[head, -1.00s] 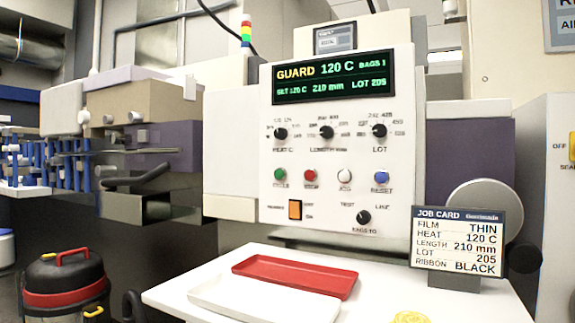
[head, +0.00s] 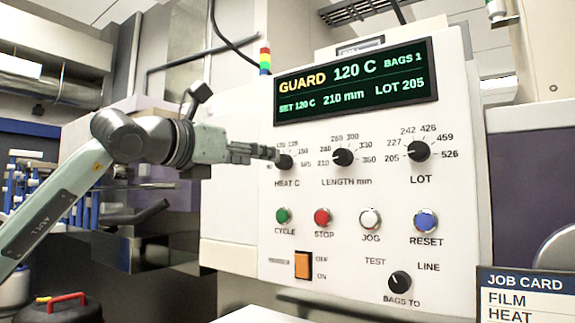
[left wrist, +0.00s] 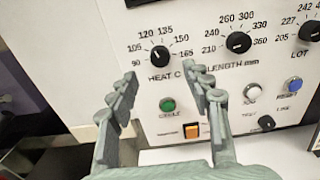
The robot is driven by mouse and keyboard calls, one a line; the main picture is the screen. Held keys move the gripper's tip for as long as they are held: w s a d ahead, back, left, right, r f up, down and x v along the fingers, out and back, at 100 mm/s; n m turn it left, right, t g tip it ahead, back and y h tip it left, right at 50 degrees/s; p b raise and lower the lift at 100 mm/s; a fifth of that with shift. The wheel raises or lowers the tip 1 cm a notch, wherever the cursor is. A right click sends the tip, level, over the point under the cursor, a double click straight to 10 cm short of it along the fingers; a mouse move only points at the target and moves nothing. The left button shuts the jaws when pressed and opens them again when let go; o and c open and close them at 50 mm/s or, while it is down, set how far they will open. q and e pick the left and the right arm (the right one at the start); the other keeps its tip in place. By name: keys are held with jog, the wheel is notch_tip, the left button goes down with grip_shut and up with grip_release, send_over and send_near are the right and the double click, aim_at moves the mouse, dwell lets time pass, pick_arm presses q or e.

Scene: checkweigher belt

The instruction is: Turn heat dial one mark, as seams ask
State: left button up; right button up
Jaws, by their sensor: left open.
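The black heat dial (head: 286,163) is on the white control panel, at the left of the upper dial row. In the left wrist view the heat dial (left wrist: 159,57) has marks 90, 105, 120, 135, 150 and 165. Its pointer is too small to read surely. My left gripper (head: 268,152) is at the heat dial, its fingers hiding part of the dial and its marks. In the left wrist view my left gripper (left wrist: 160,80) is open and empty, the dial just beyond the gap between its fingertips. I cannot tell whether they touch. The display (head: 355,82) reads GUARD 120 C, SET 120 C.
The length dial (head: 343,157) and lot dial (head: 419,151) sit to the right. Below are the cycle (head: 283,216), stop (head: 322,217), jog (head: 370,220) and reset (head: 425,221) buttons, an orange switch (head: 303,265) and the bags-to dial (head: 399,283). A job card (head: 525,295) stands lower right.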

aim_at(283, 162)
pick_arm(q)
jog(key=p+x, duration=0.2)
jog(key=x, duration=0.5)
pick_arm(e)
jog(key=shift+s+a+f, duration=0.1)
jog(key=shift+a+f, duration=0.05)
jog(key=shift+f, duration=2.1)
pick_arm(q)
jog(key=shift+d, duration=0.1)
grip_shut()
